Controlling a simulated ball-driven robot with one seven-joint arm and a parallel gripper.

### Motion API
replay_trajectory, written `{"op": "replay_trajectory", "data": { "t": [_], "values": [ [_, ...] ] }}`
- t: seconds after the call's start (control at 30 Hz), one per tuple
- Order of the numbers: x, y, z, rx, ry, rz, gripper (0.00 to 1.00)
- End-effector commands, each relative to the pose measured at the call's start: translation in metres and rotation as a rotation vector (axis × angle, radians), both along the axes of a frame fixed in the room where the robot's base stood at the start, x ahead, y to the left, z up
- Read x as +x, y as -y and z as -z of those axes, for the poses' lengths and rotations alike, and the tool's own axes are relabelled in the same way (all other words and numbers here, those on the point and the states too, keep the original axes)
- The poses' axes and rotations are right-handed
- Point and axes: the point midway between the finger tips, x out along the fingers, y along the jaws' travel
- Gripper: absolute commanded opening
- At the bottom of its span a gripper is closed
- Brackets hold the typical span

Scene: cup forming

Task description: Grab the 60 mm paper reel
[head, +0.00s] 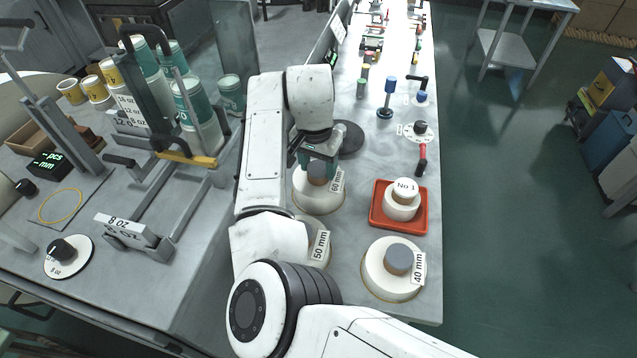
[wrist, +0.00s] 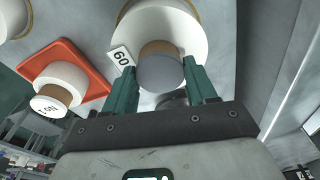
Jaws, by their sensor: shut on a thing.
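The 60 mm paper reel (head: 316,199) is a white disc with a grey-brown core and a "60 mm" tag. It lies on the grey bench, partly hidden by my arm in the head view. My gripper (head: 318,163) is right above it with its fingers down at the core. In the wrist view the reel (wrist: 188,24) shows at the top, and the two green fingers of my gripper (wrist: 163,88) stand on either side of its core (wrist: 160,67), shut on it.
The 40 mm reel (head: 377,283) sits at the bench's near right corner. The 50 mm reel (head: 319,241) is partly behind my arm. A red tray (head: 421,222) with a white reel marked "No 1" (head: 402,205) stands to the right. A dark round disc (head: 350,139) lies just behind my gripper.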

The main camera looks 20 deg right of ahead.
Motion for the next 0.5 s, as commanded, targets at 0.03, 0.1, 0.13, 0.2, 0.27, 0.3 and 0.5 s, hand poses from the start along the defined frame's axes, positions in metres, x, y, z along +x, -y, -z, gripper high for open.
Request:
{"op": "replay_trajectory", "data": {
  "t": [0.03,0.1,0.13,0.2,0.27,0.3,0.5],
  "values": [
    [0.0,0.0001,-0.0002,0.0,0.0,0.0,0.39],
    [0.0,0.0001,-0.0002,0.0,0.0,0.0,0.33],
    [0.0,0.0001,-0.0002,0.0,0.0,0.0,0.3],
    [0.0,0.0001,-0.0002,0.0,0.0,0.0,0.23],
    [0.0,0.0001,-0.0002,0.0,0.0,0.0,0.17],
    [0.0,0.0001,-0.0003,0.0,0.0,0.0,0.13],
    [0.0,0.0001,-0.0003,0.0,0.0,0.0,0.0]
  ]
}}
